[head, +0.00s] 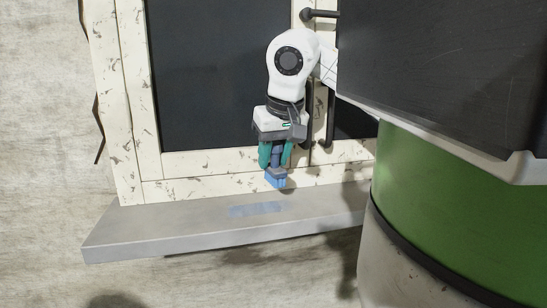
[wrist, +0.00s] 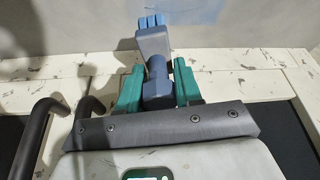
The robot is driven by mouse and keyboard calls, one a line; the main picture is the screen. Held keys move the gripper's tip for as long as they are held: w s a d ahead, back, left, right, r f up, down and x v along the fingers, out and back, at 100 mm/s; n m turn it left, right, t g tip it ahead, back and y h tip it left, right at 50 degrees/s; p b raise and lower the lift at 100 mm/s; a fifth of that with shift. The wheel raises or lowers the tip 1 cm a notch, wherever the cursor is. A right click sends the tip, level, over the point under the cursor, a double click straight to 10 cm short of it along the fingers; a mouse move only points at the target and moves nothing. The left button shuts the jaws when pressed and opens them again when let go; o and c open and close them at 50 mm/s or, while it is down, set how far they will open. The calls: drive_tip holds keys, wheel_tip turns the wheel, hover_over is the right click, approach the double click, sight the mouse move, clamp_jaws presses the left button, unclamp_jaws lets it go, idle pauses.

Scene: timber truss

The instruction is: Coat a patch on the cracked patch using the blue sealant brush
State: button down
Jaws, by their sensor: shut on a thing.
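My gripper (head: 275,157), with green fingers, is shut on the blue sealant brush (head: 276,177). In the wrist view the brush (wrist: 154,45) stands out between the two green fingers (wrist: 158,88), its light blue bristles pointing away from the gripper. In the head view the bristles point down, close above the grey sill. A thin light blue patch (head: 255,209) lies on the sill's top, a little left of and in front of the brush. I cannot make out cracks there, nor tell whether the bristles touch the sill.
The grey sill (head: 150,232) runs below a worn cream window frame (head: 130,110) with dark panes (head: 215,75). Dark handles (head: 329,115) stick out right of my gripper; they also show in the wrist view (wrist: 45,125). The sill's left part is clear.

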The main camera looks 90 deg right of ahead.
drive_tip(key=shift+r, duration=0.1)
drive_tip(key=shift+r+p, duration=0.85)
drive_tip(key=shift+r, duration=0.6)
drive_tip(key=shift+a+f, duration=0.1)
